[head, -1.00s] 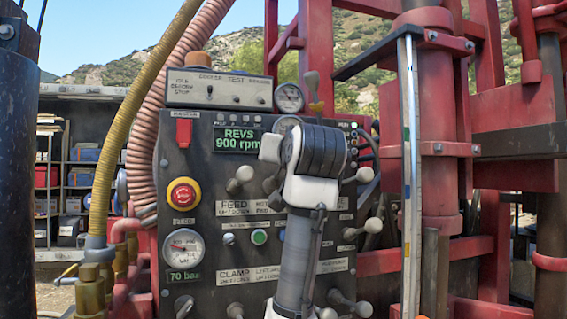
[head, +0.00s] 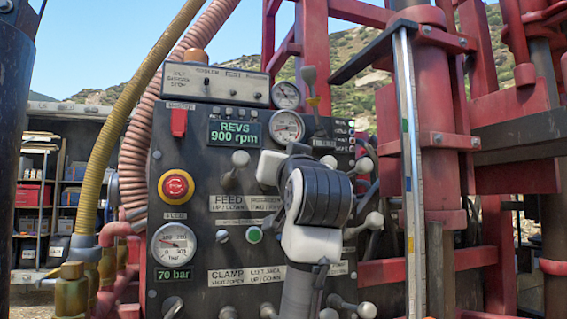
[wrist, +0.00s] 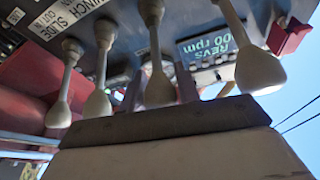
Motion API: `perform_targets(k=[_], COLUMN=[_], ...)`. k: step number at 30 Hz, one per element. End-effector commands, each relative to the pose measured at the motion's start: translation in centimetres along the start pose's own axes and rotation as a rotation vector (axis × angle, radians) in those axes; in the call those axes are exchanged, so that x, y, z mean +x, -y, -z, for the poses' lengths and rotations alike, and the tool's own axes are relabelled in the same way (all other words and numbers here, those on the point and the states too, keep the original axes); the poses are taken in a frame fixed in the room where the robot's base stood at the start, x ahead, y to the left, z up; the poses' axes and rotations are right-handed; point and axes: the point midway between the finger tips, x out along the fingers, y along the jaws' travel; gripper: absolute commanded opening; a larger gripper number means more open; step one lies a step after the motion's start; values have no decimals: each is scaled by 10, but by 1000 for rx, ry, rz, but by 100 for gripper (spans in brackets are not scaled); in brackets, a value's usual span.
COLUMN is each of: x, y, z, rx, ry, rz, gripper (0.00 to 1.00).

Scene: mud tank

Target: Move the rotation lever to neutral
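The dark control panel (head: 200,250) fills the middle of the head view, with FEED and CLAMP labels beside its levers. The feed lever (head: 232,178) shows left of my arm. The rotation lever is hidden behind my wrist in the head view; in the wrist view it appears to be the second lever from the right (wrist: 158,82), though its own label is not readable. My gripper (wrist: 160,90) faces the panel, its two fingers seeming to stand apart on either side of that lever. Whether they touch it cannot be told.
Other levers crowd close by, including the far-left one (wrist: 58,110) in the wrist view. A red emergency stop (head: 176,186) and a pressure gauge (head: 173,243) are at the panel's left. A red mast (head: 440,150) stands right. Hoses (head: 140,90) run down the left.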

Motion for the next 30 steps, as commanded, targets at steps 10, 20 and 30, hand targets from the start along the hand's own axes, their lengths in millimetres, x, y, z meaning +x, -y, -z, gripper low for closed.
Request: perform_targets(k=[10, 20, 30], x=[0, -39, -113], y=[0, -1, -1], z=[0, -2, -2], rx=[0, 0, 0], ry=[-1, -6, -5], rz=[0, 1, 0], gripper=[49, 49, 49])
